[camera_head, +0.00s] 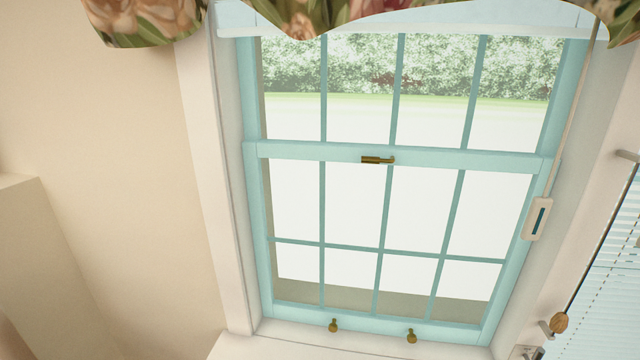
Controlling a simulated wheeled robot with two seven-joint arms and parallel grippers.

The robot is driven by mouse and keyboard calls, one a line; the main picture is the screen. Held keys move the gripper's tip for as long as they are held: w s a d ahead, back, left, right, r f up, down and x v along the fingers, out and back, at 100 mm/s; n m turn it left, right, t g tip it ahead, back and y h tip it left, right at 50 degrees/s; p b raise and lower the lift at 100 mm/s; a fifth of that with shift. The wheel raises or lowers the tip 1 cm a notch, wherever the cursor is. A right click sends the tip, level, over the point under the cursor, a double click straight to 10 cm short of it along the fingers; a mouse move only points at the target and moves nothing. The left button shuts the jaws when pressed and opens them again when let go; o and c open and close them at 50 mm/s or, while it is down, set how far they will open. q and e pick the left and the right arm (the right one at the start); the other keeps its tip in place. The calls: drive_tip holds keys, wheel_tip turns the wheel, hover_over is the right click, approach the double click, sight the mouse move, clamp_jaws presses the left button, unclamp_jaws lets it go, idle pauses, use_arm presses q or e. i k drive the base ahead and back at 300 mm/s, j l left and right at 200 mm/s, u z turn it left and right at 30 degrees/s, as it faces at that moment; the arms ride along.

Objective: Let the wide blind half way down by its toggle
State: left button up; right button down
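A teal-framed window (398,155) fills the middle of the head view. At its top, under a floral valance, is a pale band (500,18) that looks like the raised wide blind; the valance partly hides it. The window panes are uncovered. A thin cord runs down the window's right side to a small white toggle plate (538,219) with a dark slot. At the right edge is a second, slatted blind (612,275), lowered, with a wooden knob (558,322) at the end of a dark cord or rod. Neither gripper is in view.
The floral valance (145,18) hangs across the top. Brass fittings sit on the window frame, including a latch (377,160). A white sill (260,346) runs below. A small pale fitting at the bottom right is cut off. The left wall is bare beside the window.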

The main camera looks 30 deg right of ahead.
sight(559, 323)
drive_tip(key=z, duration=0.45)
drive_tip(key=k+z, duration=0.1)
drive_tip(key=z, duration=0.35)
drive_tip(key=l+z, duration=0.1)
drive_tip(key=z, duration=0.35)
drive_tip(key=l+z, duration=0.1)
drive_tip(key=z, duration=0.8)
drive_tip(key=k+l, duration=0.05)
